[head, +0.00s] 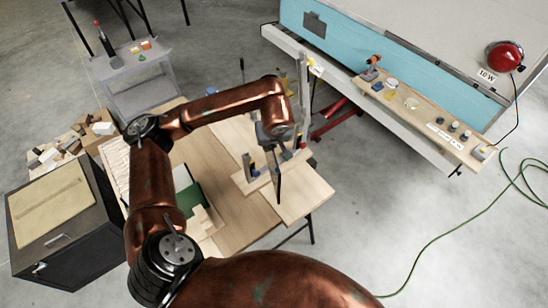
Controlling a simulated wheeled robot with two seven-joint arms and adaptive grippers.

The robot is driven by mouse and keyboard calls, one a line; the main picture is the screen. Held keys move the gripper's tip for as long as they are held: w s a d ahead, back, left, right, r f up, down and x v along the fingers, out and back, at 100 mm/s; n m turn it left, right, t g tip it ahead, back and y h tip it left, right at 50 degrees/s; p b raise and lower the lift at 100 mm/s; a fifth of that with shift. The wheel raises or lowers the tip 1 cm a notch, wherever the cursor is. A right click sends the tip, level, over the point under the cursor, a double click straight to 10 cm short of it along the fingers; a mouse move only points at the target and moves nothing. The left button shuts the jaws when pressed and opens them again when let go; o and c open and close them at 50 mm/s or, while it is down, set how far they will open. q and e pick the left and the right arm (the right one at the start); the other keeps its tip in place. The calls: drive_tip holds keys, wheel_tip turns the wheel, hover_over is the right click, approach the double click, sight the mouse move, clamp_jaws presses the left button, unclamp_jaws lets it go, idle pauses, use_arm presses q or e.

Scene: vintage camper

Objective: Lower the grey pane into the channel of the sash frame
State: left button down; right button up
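My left gripper (272,158) points down over the right part of the wooden table, below the copper wrist. A thin dark grey upright piece (278,183), which looks like the grey pane seen nearly edge-on, hangs beneath it. The gripper appears to be closed on it, but the fingertips are hard to make out. The pale wooden sash frame (243,184) lies on the table under and beside the gripper, with small blue parts on it. The gripper and pane hide part of the frame, and I cannot tell whether the pane touches its channel. My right gripper is out of view.
The wooden table (240,222) holds a green sheet (190,199) and pale wood pieces (206,222) left of the frame. A grey cart (140,98) stands at the back left, a dark cabinet (62,242) at the left. The blue camper (345,45) and its shelf are at the right.

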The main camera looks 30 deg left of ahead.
use_arm(q)
drive_tip(key=w+a+f+p, duration=0.3)
drive_tip(key=w+a+f, duration=0.3)
drive_tip(key=w+f, duration=0.6)
drive_tip(key=shift+w+f, duration=0.3)
drive_tip(key=shift+f, duration=0.05)
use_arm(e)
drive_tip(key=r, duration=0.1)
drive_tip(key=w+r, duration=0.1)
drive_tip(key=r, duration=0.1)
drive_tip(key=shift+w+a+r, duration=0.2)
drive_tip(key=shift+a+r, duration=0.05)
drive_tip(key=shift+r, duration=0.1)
use_arm(q)
drive_tip(key=shift+f, duration=0.1)
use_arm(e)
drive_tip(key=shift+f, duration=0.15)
use_arm(q)
drive_tip(key=c, duration=2.6)
unclamp_jaws()
drive_tip(key=shift+f, duration=0.1)
drive_tip(key=o, duration=0.4)
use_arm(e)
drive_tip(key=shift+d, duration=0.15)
use_arm(q)
drive_tip(key=shift+o, duration=0.2)
